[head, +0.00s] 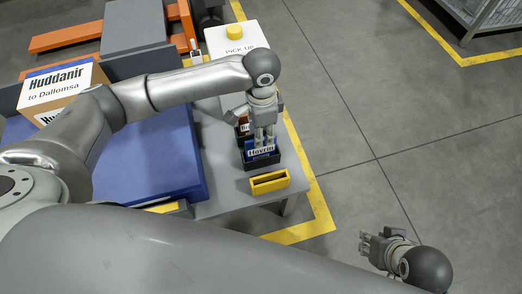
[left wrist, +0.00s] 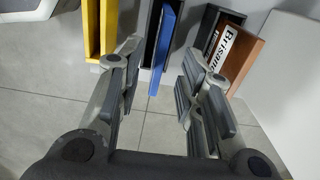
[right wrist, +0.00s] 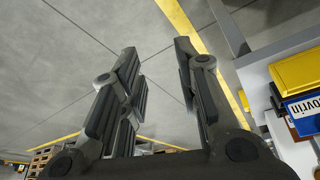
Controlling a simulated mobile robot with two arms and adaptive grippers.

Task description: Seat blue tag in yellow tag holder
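The blue tag (head: 262,154), with a white label reading Hovrin, stands in a black holder (head: 262,165) on the grey table's edge. The yellow tag holder (head: 269,183) sits just in front of it, with its slot empty. My left gripper (head: 264,141) points down over the blue tag. In the left wrist view its fingers are spread, with the blue tag (left wrist: 166,45) between and beyond them; contact cannot be made out. The yellow holder (left wrist: 100,28) is left of it there. My right gripper (head: 374,243) is open and empty, away from the table; its fingers (right wrist: 155,62) show apart.
A brown tag (left wrist: 240,52) labelled Brisane stands in another black holder behind the blue one. A blue platform (head: 160,150) and a cardboard box (head: 62,88) lie to the left. A white unit (head: 232,38) marked PICK UP stands behind.

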